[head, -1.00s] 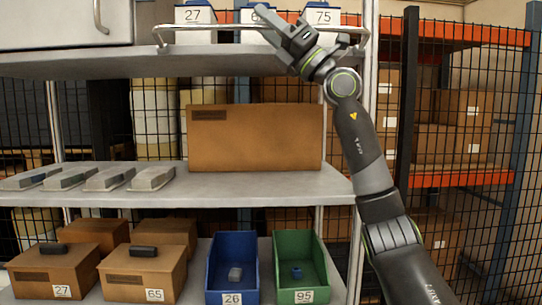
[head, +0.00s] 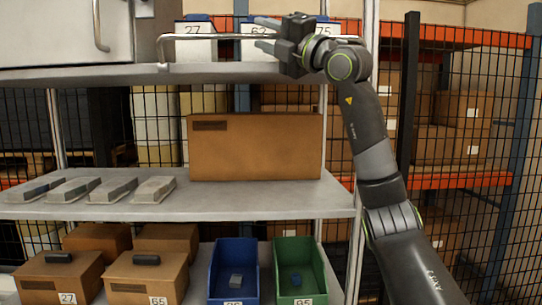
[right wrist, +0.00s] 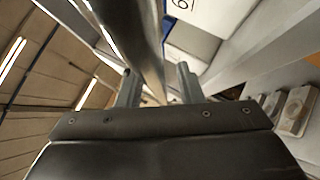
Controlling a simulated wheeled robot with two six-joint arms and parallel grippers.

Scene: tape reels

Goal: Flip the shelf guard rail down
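The guard rail (head: 205,37) is a thin metal bar raised along the front of the top shelf, before the white bins. Its left end bends down to the shelf edge; its right part is hidden behind my right gripper. My right gripper (head: 266,34) points left at the rail's height, one finger above the bar and one below. In the right wrist view a broad grey metal bar, seemingly the rail (right wrist: 146,60), runs between the two spread fingers of the gripper (right wrist: 158,86). A gap shows beside the bar, so the fingers look open around it. My left gripper is out of view.
Numbered white bins (head: 196,48) stand behind the rail. A white cabinet (head: 60,32) is at the upper left. A large carton (head: 255,147) and several grey parts (head: 110,190) are on the middle shelf (head: 240,205). A shelf post (head: 366,90) stands near my right arm.

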